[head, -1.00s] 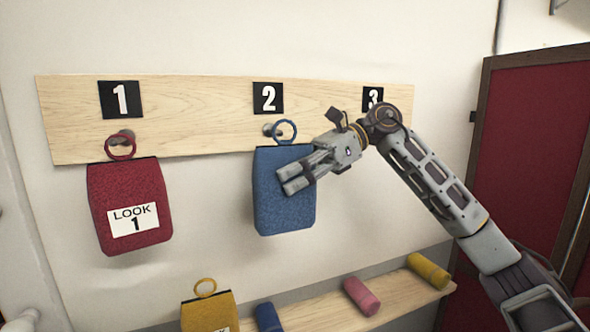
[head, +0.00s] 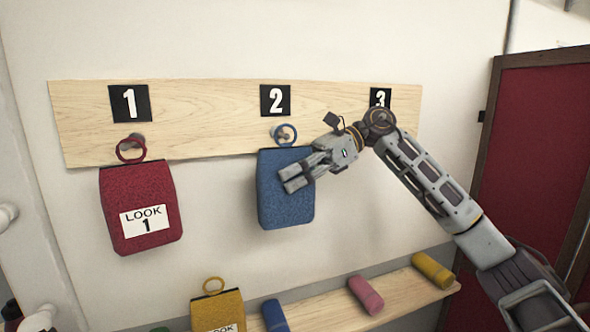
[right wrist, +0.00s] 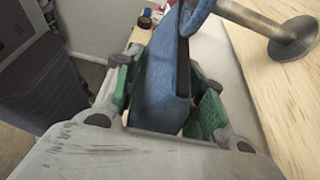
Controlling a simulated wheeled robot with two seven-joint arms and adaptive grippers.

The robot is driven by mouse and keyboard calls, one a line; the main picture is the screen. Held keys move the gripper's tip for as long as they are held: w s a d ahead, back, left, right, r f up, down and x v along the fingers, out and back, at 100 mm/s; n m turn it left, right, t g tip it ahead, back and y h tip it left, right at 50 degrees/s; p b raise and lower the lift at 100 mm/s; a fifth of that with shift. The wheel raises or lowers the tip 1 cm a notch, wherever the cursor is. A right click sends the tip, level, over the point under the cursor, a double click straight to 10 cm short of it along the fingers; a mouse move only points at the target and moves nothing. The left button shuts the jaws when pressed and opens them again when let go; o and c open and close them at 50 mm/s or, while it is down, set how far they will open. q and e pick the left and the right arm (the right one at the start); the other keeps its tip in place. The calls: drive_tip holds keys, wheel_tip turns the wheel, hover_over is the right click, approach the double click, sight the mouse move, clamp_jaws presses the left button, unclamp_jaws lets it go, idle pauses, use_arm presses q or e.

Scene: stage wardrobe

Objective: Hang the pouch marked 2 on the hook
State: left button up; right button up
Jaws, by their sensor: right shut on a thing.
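The blue pouch (head: 285,205) hangs upright in my right gripper (head: 283,181), below the number 2 sign (head: 275,100). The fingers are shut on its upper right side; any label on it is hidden. Its blue ring (head: 294,129) stands up from the top, overlapping the metal hook (head: 275,131) under the sign. In the right wrist view the pouch (right wrist: 165,80) sits between the fingers, and its ring (right wrist: 197,18) is at the free end of the hook (right wrist: 255,24). I cannot tell whether the hook passes through the ring. My left gripper is out of view.
A red pouch (head: 140,190) labelled LOOK 1 is at hook 1 on the wooden board (head: 200,105). Below, a yellow pouch (head: 217,308) and several coloured rolls are on a shelf (head: 400,287). A dark red panel (head: 535,150) stands at the right.

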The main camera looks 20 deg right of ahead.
drive_tip(key=shift+w+p, duration=0.5)
drive_tip(key=shift+w, duration=0.25)
drive_tip(key=shift+w+f, duration=0.45)
drive_tip(key=shift+w, duration=0.15)
drive_tip(key=o, duration=1.2)
